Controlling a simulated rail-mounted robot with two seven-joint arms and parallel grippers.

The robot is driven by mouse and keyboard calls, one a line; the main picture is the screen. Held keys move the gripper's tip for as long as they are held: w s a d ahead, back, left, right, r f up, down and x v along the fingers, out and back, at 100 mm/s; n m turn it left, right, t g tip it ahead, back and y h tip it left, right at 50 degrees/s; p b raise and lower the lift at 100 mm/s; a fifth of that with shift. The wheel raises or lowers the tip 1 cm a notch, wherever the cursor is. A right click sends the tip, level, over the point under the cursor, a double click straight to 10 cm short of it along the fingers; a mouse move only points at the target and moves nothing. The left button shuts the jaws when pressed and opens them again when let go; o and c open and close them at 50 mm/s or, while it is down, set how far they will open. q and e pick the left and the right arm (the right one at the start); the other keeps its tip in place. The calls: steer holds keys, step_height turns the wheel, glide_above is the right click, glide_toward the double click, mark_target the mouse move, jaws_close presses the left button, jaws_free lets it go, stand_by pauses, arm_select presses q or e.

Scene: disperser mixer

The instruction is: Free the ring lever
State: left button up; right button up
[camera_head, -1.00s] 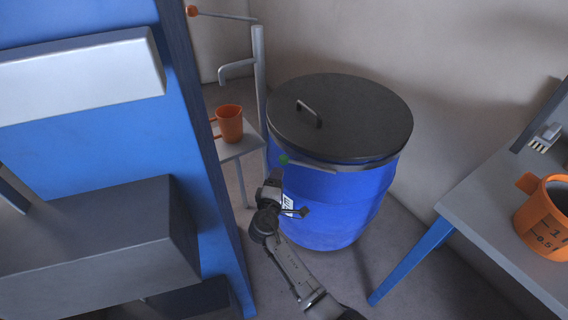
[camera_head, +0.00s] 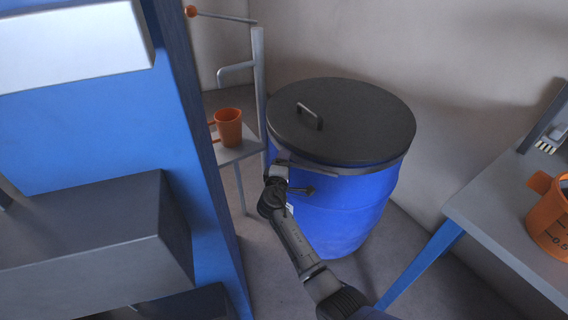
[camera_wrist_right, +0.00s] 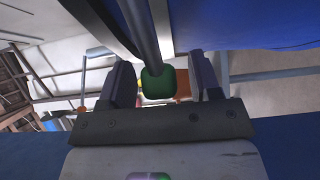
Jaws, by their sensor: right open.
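The blue drum (camera_head: 345,205) stands against the wall, closed by a dark lid (camera_head: 350,115) with a handle. The grey ring lever (camera_head: 318,169) lies along the drum's front rim, just under the lid. My right gripper (camera_head: 281,160) is at the lever's left end and hides its tip in the head view. In the right wrist view, the lever's green tip (camera_wrist_right: 158,85) sits between the two open fingers of my right gripper (camera_wrist_right: 163,80), with a gap on each side. My left gripper is out of view.
An orange jug (camera_head: 229,128) stands on a small grey stand (camera_head: 236,153) left of the drum, beside a bent pipe. A blue cabinet (camera_head: 95,125) fills the left. A grey table (camera_head: 490,205) with an orange measuring jug (camera_head: 552,222) is at right.

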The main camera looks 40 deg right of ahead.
steer(key=shift+c, duration=0.3)
jaws_close()
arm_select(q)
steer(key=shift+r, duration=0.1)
